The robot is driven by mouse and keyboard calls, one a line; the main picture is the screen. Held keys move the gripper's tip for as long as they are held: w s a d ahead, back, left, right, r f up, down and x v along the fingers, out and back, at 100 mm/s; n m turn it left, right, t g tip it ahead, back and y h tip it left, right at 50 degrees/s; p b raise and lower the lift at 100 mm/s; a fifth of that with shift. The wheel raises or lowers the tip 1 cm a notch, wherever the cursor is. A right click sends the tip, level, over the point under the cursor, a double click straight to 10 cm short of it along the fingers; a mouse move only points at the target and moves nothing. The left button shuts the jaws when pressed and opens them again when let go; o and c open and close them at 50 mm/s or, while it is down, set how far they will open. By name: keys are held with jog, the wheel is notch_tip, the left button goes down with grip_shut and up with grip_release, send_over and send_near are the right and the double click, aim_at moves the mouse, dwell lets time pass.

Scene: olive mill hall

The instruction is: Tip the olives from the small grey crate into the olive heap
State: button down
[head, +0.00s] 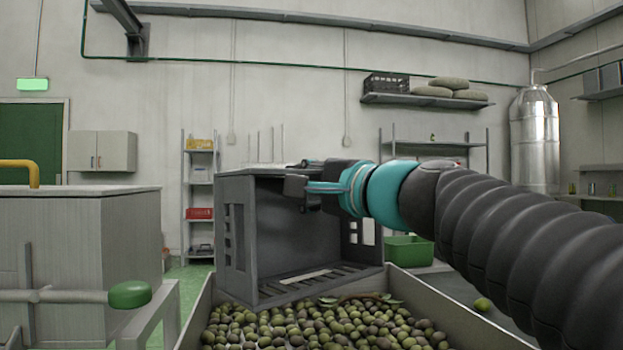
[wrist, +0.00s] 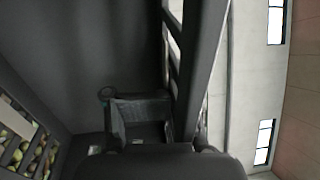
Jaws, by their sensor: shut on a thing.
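The small grey crate (head: 300,225) is tipped on its side above the olive heap (head: 320,328), its open face toward the head camera. I see no olives in the part of its inside that shows. Its slatted lower side is just over the heap; I cannot tell whether it touches. My gripper (head: 308,187) is shut on the crate's upper wall. In the wrist view the dark crate wall (wrist: 90,45) fills much of the picture, with my gripper (wrist: 140,118) against it. Olives show through slots at lower left.
The heap lies in a grey-walled bin (head: 455,315), with a leafy twig (head: 355,297) on it. A green tub (head: 408,250) stands behind. A grey machine (head: 80,235) with a green-ended handle (head: 130,294) stands at left.

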jog(key=shift+w+a+r+g+h, duration=0.1)
jog(key=shift+w+a+g+h, duration=0.8)
jog(key=shift+w+a, duration=0.25)
jog(key=w+a+f+g+h+p, duration=0.5)
jog(key=g+h+p, duration=0.1)
jog(key=p, duration=0.9)
notch_tip(320, 180, down, 8)
jog(key=s+d+g+h, duration=0.1)
jog(key=g+h, duration=0.3)
jog(key=g, duration=0.1)
jog(key=shift+h, duration=0.3)
jog(key=shift+s+d+r, duration=0.1)
jog(key=shift+r, duration=2.4)
